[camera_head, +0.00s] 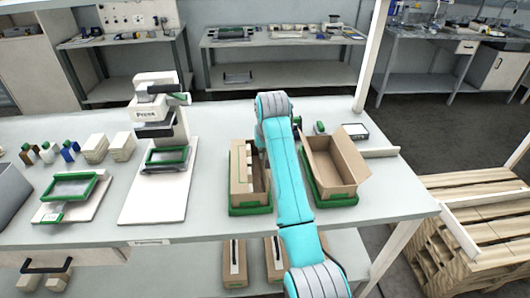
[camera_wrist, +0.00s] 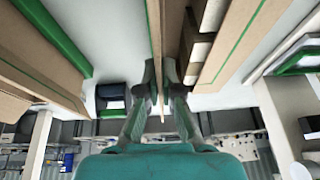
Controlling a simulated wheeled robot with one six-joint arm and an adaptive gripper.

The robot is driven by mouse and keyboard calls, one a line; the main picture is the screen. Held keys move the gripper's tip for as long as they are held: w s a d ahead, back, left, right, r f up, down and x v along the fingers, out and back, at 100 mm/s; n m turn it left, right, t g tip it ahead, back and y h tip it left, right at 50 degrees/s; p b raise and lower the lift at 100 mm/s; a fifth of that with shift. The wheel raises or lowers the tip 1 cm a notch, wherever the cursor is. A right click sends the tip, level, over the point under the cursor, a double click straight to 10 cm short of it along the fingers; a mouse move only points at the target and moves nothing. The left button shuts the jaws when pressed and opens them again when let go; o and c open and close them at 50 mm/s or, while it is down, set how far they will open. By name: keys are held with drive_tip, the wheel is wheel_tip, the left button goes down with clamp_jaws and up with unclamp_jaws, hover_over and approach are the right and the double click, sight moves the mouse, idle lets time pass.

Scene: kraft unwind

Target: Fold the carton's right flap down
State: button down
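A brown carton (camera_head: 236,185) with items inside stands on a green tray (camera_head: 250,211) on the table, left of my arm. Its left side shows a light panel; its right flap is mostly hidden by my arm in the head view. In the wrist view a thin upright cardboard panel (camera_wrist: 155,30), seemingly that flap, runs down between my two fingertips. My gripper (camera_wrist: 161,80) is partly open, its fingers on either side of the panel with a gap showing; firm contact cannot be seen. In the head view the gripper is hidden behind the arm.
A second, open and empty carton (camera_head: 338,172) stands close on the right on its own green tray (camera_head: 337,201). A press (camera_head: 158,125) stands at left. A small dark device (camera_head: 356,131) lies behind the right carton.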

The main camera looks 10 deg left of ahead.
drive_tip(key=a+n+t+h, duration=0.1)
drive_tip(key=h, duration=0.2)
drive_tip(key=a+f+n+t+h, duration=0.1)
drive_tip(key=h, duration=0.3)
drive_tip(key=s+a+t+h, duration=0.1)
drive_tip(key=t+h, duration=0.1)
drive_tip(key=h, duration=0.1)
drive_tip(key=shift+a+f+n+h, duration=0.35)
drive_tip(key=shift+f+n+h, duration=0.05)
idle(0.4)
drive_tip(key=c, duration=1.4)
unclamp_jaws()
drive_tip(key=shift+o, duration=0.2)
